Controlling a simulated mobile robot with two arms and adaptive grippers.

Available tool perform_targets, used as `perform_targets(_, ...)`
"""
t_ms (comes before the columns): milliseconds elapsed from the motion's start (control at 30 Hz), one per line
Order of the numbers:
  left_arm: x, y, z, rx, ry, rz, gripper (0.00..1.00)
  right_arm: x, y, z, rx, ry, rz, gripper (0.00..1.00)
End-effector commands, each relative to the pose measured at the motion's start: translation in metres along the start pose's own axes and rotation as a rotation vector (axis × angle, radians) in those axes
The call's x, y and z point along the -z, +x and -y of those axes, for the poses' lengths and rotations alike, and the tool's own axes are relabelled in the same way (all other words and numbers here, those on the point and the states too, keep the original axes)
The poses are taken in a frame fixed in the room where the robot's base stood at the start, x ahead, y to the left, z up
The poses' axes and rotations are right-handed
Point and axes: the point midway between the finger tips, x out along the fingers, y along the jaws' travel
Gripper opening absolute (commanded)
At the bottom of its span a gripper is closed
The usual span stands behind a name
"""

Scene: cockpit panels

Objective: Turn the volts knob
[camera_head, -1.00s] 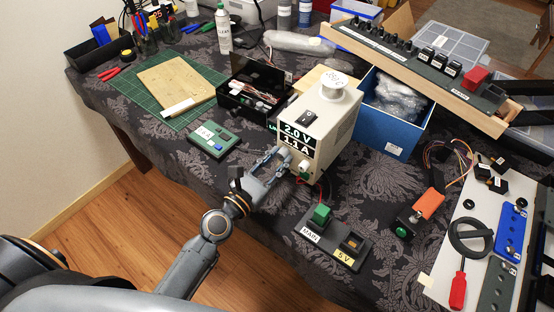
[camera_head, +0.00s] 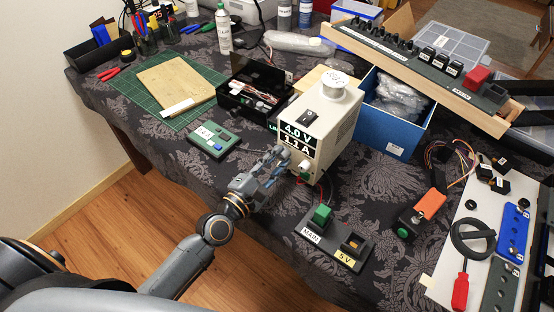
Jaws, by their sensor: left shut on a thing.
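The cream power supply box (camera_head: 341,138) stands on the table with its front facing me. Its display (camera_head: 297,138) reads 4.0 V above 1.1 A. My left gripper (camera_head: 282,158) is at the lower left of the front panel, shut on the volts knob, which its fingers mostly hide. A second, pale knob (camera_head: 304,167) shows just right of the fingertips. My right gripper is not in view.
A small green-topped device (camera_head: 214,139) lies left of my gripper. The MAIN and 5V switch panel (camera_head: 334,240) lies in front of the supply. A blue box (camera_head: 391,134) stands behind it at the right. Patterned cloth is clear around my wrist.

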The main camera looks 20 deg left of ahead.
Motion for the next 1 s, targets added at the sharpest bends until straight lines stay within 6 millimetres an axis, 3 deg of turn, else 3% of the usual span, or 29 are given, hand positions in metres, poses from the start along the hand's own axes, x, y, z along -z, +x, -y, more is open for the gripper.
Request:
perform_targets(400, -0.0005, 0.0003, -0.0006, -0.002, 0.179, 0.008, 0.0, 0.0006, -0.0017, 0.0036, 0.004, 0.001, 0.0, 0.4)
perform_targets(933, -0.0004, 0.0003, -0.0003, -0.001, 0.198, 0.009, 0.0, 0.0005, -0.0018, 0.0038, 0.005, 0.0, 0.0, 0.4)
perform_targets(967, -0.0004, 0.0003, -0.0004, -0.002, 0.198, 0.009, 0.32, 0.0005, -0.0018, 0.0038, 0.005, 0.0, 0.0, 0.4)
perform_targets(1000, -0.0004, 0.0003, -0.0003, -0.001, 0.198, 0.008, 0.4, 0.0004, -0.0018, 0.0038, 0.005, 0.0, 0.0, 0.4)
